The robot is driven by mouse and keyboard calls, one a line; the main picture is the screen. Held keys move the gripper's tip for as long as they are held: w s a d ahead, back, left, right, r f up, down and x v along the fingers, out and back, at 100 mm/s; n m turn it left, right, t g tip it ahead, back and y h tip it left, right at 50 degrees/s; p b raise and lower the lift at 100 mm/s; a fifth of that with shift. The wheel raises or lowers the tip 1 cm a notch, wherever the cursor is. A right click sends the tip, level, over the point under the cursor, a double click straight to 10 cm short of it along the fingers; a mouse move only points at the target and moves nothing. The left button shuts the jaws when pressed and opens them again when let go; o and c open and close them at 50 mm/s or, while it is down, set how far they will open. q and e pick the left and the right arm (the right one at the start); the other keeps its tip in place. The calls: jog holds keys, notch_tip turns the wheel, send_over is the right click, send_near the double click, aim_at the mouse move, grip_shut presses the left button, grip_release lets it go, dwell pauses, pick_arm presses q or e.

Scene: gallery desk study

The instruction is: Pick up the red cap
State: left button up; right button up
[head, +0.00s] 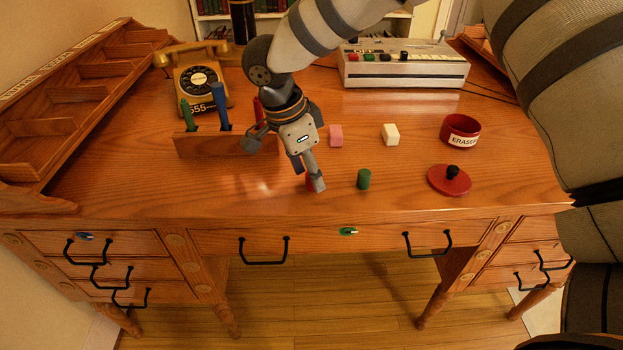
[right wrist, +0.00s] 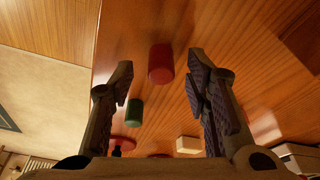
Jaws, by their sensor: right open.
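The red cap (head: 310,184) stands on the desk near its front edge, mostly hidden behind a finger of my right gripper (head: 285,164) in the head view. In the right wrist view the red cap (right wrist: 160,63) is a small red cylinder. It lies ahead of my right gripper (right wrist: 160,85), roughly between the lines of the two spread fingers and apart from both. My right gripper is open and empty, tilted low over the desk. My left gripper is not in view.
A green cap (head: 363,179) stands just right of the red cap. Farther right are a red lid (head: 449,180) and an eraser bowl (head: 460,131). Pink (head: 336,135) and white (head: 390,134) blocks stand behind. A wooden marker holder (head: 200,145) is close left of my gripper.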

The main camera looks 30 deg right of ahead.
jog(key=shift+x, duration=0.8)
jog(key=shift+d, duration=0.1)
jog(key=c, duration=0.8)
jog(key=shift+r, duration=0.1)
jog(key=shift+c, duration=0.2)
